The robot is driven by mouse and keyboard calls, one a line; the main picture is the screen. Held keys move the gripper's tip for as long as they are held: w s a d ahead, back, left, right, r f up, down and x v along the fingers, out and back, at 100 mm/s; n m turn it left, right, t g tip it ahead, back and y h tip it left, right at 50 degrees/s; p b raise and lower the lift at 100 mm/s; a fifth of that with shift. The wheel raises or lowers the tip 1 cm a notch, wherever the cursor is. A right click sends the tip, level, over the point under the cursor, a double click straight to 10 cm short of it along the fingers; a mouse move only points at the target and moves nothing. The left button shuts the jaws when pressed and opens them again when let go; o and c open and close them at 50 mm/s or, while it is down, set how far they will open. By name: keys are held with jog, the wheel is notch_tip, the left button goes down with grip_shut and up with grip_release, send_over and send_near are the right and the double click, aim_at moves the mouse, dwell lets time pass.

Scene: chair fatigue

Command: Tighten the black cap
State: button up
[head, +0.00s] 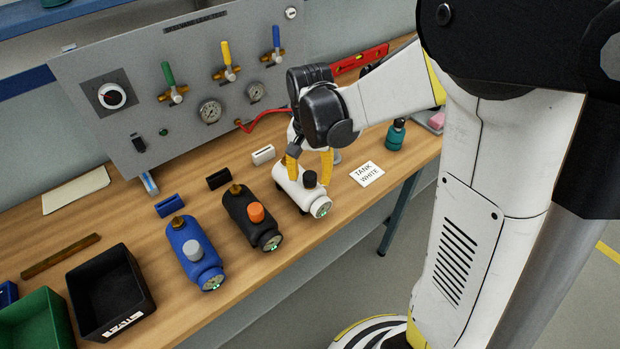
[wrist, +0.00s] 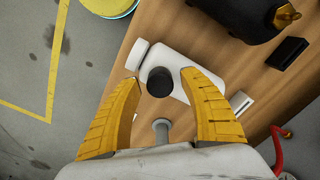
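The black cap (head: 309,179) sits upright on the white tank (head: 288,184), which lies on the wooden bench. In the wrist view the round black cap (wrist: 159,82) shows on the white tank (wrist: 180,62). My gripper (head: 310,161) has its yellow fingers pointing down over the white tank. In the wrist view my gripper (wrist: 161,77) is open, with one finger on each side of the cap. Gaps show between the fingertips and the cap there. I cannot tell how far the tips reach down beside it.
A black tank (head: 240,215) with an orange cap and a blue tank (head: 187,240) with a grey cap lie to the left. A label card (head: 367,174) and a green bottle (head: 396,135) are to the right. A valve panel (head: 190,120) with a red hose stands behind.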

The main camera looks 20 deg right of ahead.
jog(key=n, duration=0.3)
jog(key=shift+n, duration=0.4)
jog(key=n, duration=0.4)
jog(key=shift+b, duration=0.3)
jog(key=n, duration=0.4)
